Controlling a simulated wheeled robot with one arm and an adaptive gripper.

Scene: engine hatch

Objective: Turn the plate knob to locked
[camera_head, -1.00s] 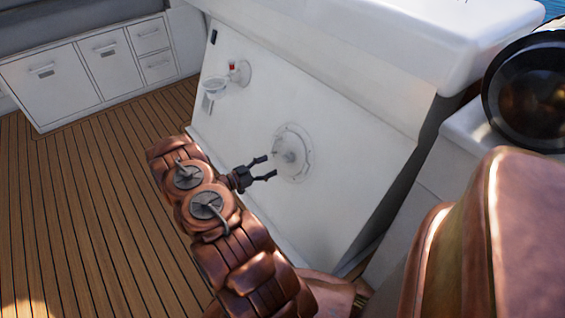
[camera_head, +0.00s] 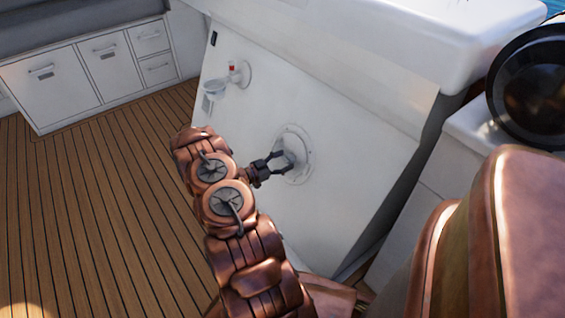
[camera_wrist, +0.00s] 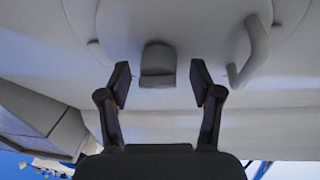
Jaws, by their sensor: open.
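The round white plate (camera_head: 300,143) is mounted on the sloped white panel. It also fills the upper part of the wrist view (camera_wrist: 200,30). Its small knob (camera_wrist: 158,64) shows in the wrist view as a grey block between the fingers, a little beyond the fingertips. A curved handle (camera_wrist: 250,52) stands on the plate to the right of the knob. My gripper (camera_head: 279,160) is open in front of the plate, and in the wrist view its two fingers (camera_wrist: 160,84) stand either side of the knob, apart from it. In the head view the fingers partly hide the knob.
White cabinets (camera_head: 85,72) stand at the far left. The wooden deck (camera_head: 80,200) is clear.

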